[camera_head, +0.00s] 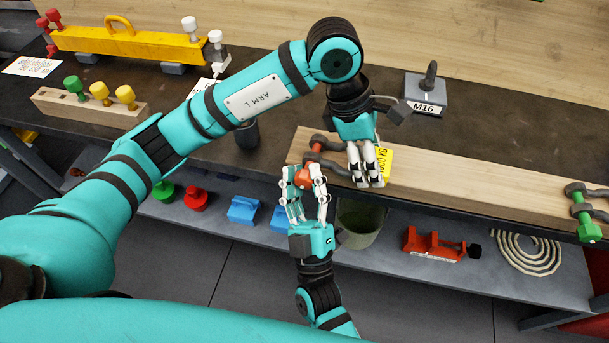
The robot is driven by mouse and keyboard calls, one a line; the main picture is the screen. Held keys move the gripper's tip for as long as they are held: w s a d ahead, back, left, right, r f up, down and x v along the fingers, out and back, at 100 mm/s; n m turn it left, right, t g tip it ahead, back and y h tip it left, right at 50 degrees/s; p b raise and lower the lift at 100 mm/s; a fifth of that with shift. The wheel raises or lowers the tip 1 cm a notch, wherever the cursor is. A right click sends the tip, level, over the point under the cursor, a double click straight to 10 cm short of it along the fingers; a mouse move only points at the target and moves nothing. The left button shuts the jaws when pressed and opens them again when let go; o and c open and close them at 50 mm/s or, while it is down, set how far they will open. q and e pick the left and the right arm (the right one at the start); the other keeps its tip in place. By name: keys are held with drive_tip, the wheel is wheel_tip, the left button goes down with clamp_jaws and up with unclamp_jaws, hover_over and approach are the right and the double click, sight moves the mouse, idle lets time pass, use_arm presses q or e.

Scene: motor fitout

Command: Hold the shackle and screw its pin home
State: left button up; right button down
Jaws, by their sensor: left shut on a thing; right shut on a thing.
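The dark grey shackle (336,166) lies on the light wooden beam, with its orange-red pin (317,146) running across its open end. A yellow tag (386,163) with black lettering shows beside it. My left gripper (368,180) comes down from above and is shut on the shackle's bow end, hiding part of it. My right gripper (304,178) reaches up from the front and is shut on the pin's orange-red head at the beam's front edge. How far the pin is threaded cannot be seen.
A second shackle with a green pin (580,208) sits on the wooden beam (470,183) at the right. An M16 block (426,97) stands behind. A lower shelf holds a bucket (360,222), a red tool (433,244) and coiled rope (527,252). My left arm crosses above the bench.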

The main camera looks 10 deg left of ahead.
drive_tip(key=shift+s+f, duration=0.1)
idle(0.3)
drive_tip(key=c, duration=0.9)
unclamp_jaws()
drive_tip(key=shift+c, duration=0.2)
drive_tip(key=v, duration=1.2)
